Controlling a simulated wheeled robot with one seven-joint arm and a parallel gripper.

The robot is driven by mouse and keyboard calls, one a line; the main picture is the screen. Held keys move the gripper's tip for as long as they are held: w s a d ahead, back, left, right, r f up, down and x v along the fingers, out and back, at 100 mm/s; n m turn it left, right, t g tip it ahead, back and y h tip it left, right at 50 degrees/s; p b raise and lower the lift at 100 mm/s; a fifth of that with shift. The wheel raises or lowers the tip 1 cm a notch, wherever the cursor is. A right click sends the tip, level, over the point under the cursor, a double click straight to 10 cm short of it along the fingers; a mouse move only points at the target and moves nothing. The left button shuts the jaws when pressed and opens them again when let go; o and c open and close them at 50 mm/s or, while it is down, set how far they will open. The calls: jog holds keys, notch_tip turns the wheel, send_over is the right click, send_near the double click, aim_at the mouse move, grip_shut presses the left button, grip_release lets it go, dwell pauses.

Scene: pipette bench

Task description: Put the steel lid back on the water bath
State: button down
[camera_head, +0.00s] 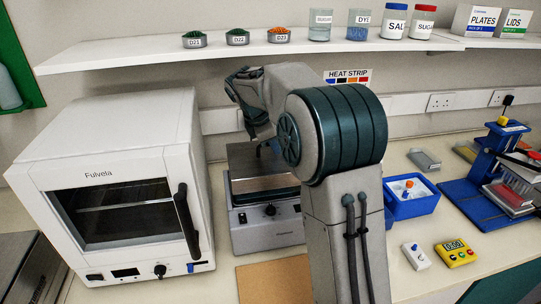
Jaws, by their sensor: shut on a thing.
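The steel lid (242,163) is a flat grey plate over the back part of the bath's top. A tan band and a dark strip show at the bath's front opening, below the lid's near edge. My gripper (263,147) is above the lid, shut on what appears to be its handle. My arm hides much of the gripper and the lid's right side. I cannot tell whether the lid touches the bath's rim.
The white oven (120,180) stands close on the left. A shelf (280,47) with jars and dishes runs above. A brown board (275,280) lies in front of the bath. On the right are a blue ice box (412,209), a yellow timer (456,253) and a blue rack (478,205).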

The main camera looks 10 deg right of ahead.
aim_at(269, 155)
jog(key=shift+w+a+f, duration=0.2)
jog(key=shift+a+f, duration=0.15)
jog(key=shift+a, duration=0.2)
jog(key=shift+f+p, duration=0.4)
jog(key=shift+f, duration=1.55)
jog(key=shift+f, duration=0.25)
jog(key=c, duration=1.5)
grip_release()
